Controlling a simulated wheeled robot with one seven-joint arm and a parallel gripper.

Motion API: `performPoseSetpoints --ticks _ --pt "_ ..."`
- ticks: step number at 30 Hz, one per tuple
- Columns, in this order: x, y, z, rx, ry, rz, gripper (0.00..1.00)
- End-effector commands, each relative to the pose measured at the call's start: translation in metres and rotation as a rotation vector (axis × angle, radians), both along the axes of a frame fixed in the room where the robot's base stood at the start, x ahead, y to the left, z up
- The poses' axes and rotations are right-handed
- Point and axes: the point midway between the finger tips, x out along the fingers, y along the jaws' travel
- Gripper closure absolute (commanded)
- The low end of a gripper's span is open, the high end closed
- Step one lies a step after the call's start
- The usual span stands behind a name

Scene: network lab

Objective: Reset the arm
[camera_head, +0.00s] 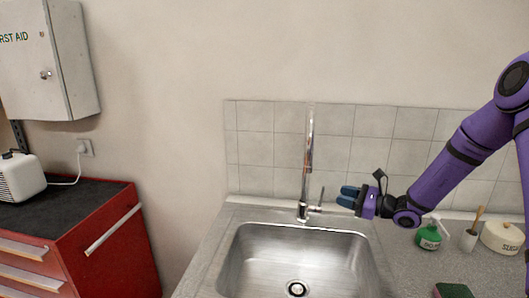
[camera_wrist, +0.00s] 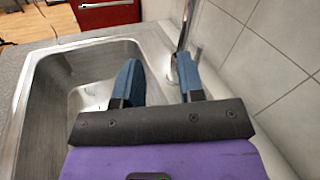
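My purple arm reaches in from the right in the head view. My gripper (camera_head: 348,196) is over the right back edge of the sink (camera_head: 235,262), just right of the faucet (camera_head: 308,165). In the wrist view my gripper (camera_wrist: 160,82) has its two blue fingers apart with nothing between them. The faucet (camera_wrist: 186,30) stands just beyond the right finger in that view; I cannot tell whether they touch. The sink basin (camera_wrist: 50,95) lies below and to the left there.
A green soap bottle (camera_head: 429,237), a cup with a brush (camera_head: 468,240), a cream canister (camera_head: 502,238) and a green sponge (camera_head: 453,290) are on the counter at right. A tiled wall (camera_head: 375,150) is behind. A red cabinet (camera_head: 105,255) stands left.

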Motion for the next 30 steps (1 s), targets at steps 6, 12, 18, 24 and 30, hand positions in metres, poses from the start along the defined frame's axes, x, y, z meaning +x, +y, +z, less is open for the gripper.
performPoseSetpoints --ticks 6,12,18,24,30 --pt "-0.049 0.037 0.054 -0.239 -0.114 0.236 0.64" --pt "-0.099 0.057 0.090 -0.460 -0.214 0.428 0.64" --pt "-0.150 0.067 0.119 -0.684 -0.317 0.596 0.64" --pt "-0.201 0.065 0.144 -0.914 -0.420 0.743 0.64" --pt "-0.249 0.055 0.166 -1.147 -0.525 0.862 0.64"
